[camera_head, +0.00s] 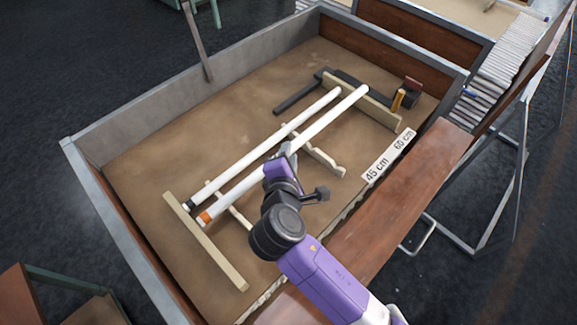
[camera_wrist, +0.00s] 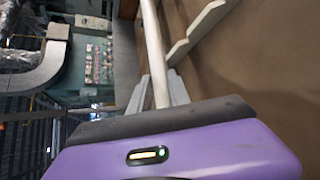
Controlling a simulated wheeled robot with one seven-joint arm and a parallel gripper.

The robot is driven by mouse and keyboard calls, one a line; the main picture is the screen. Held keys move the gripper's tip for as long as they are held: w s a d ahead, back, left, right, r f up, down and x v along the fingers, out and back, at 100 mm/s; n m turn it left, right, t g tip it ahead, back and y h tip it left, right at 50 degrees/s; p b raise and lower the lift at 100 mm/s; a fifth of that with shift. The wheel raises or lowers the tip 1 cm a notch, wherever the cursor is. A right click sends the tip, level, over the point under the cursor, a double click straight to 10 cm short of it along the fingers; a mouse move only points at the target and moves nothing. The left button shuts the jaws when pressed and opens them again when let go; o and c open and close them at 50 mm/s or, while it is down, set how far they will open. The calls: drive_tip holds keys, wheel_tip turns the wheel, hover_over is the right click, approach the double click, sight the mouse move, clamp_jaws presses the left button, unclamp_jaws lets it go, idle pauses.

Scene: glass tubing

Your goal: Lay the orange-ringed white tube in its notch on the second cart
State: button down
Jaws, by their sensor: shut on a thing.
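The orange-ringed white tube (camera_head: 330,118) runs diagonally over the bed of a grey-rimmed cart (camera_head: 100,190), its orange ring at the lower left end. My gripper (camera_head: 288,152) is shut on it near its middle. In the wrist view the tube (camera_wrist: 153,38) passes between the two fingers (camera_wrist: 160,88). A second white tube with a black ring (camera_head: 256,152) lies beside it, apart and nearly parallel. Notched pale wooden strips (camera_head: 326,160) stand on the bed below the tubes. Whether the held tube touches them is unclear; my arm hides part of it.
A plain wooden bar (camera_head: 213,252) lies near the tubes' ringed ends. A dark bar (camera_head: 297,97), a pale bar and small blocks (camera_head: 398,100) are at the far end. A label reading 45 cm and 60 cm (camera_head: 389,155) lies at right. Cart walls surround the bed.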

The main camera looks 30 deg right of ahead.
drive_tip(key=shift+f+b, duration=0.35)
drive_tip(key=shift+f, duration=2.05)
drive_tip(key=shift+f, duration=0.5)
drive_tip(key=c, duration=1.2)
unclamp_jaws()
drive_tip(key=shift+c, duration=0.2)
drive_tip(key=shift+o, duration=0.2)
drive_tip(key=shift+r, duration=0.25)
drive_tip(key=v, duration=1.2)
drive_tip(key=shift+r, duration=0.3)
